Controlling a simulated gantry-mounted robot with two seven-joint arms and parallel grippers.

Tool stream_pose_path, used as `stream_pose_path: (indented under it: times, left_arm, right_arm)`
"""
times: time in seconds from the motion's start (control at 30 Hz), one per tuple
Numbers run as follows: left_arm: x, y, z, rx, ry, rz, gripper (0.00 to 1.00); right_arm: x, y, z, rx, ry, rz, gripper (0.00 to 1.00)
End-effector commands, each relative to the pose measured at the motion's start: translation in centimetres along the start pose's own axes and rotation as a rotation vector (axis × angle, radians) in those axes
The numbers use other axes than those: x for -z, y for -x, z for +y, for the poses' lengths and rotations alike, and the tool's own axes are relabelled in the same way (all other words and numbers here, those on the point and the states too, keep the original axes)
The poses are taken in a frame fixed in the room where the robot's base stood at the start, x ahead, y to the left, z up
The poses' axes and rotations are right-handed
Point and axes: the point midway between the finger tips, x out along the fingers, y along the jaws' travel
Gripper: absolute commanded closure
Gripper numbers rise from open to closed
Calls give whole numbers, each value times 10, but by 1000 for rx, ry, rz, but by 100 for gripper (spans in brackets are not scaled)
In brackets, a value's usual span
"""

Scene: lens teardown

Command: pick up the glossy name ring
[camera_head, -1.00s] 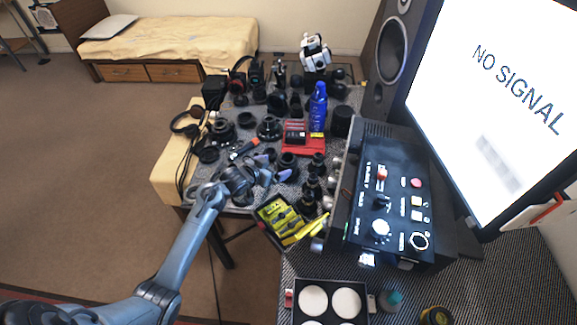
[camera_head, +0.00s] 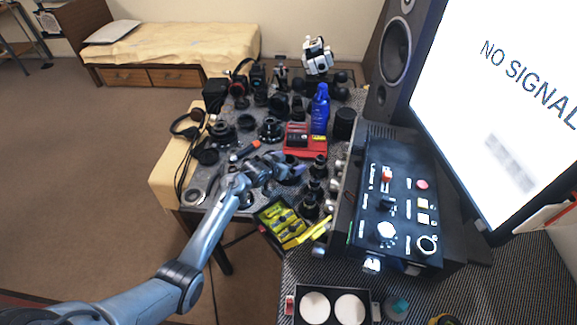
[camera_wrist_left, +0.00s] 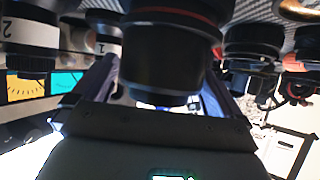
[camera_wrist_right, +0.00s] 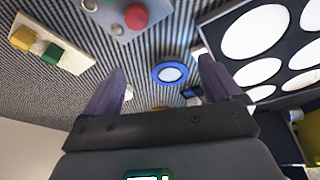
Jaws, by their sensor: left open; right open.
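I cannot single out the glossy name ring for certain among the dark round lens parts. A black lens barrel (camera_wrist_left: 165,60) with a thin red band sits between the fingers of my left gripper (camera_wrist_left: 160,85) in the left wrist view. Contact with the fingers cannot be told. In the head view my left gripper (camera_head: 290,170) is open over the lens parts in the middle of the grey table, its fingers partly covering them. My right gripper (camera_wrist_right: 163,85) is open and empty in the right wrist view, above a striped surface with a blue-rimmed round thing (camera_wrist_right: 170,73).
A red tray (camera_head: 306,150), a blue bottle (camera_head: 320,108) and several dark lenses crowd round the left gripper. A box of yellow packs (camera_head: 284,227) lies in front. A black control panel (camera_head: 400,210) and a large monitor (camera_head: 500,100) stand at the right.

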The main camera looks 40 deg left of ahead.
Motion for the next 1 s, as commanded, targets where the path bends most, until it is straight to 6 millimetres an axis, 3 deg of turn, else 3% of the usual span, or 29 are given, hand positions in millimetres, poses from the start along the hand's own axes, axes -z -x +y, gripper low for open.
stream_pose_path:
  times: [0.17, 0.43, 0.77, 1.0]
  left_arm:
    - [0, 0, 0, 0, 0, 0, 0]
    - [0, 0, 0, 0, 0, -1, 41]
    - [2, 1, 0, 0, -1, 0, 42]
    - [18, 10, 0, 0, -1, 1, 42]
  right_arm:
    - [0, 0, 0, 0, 0, 0, 9]
    - [0, 0, 1, -4, 6, -1, 9]
    - [0, 1, 2, -7, 10, -2, 9]
    - [2, 7, 2, -5, 7, -2, 9]
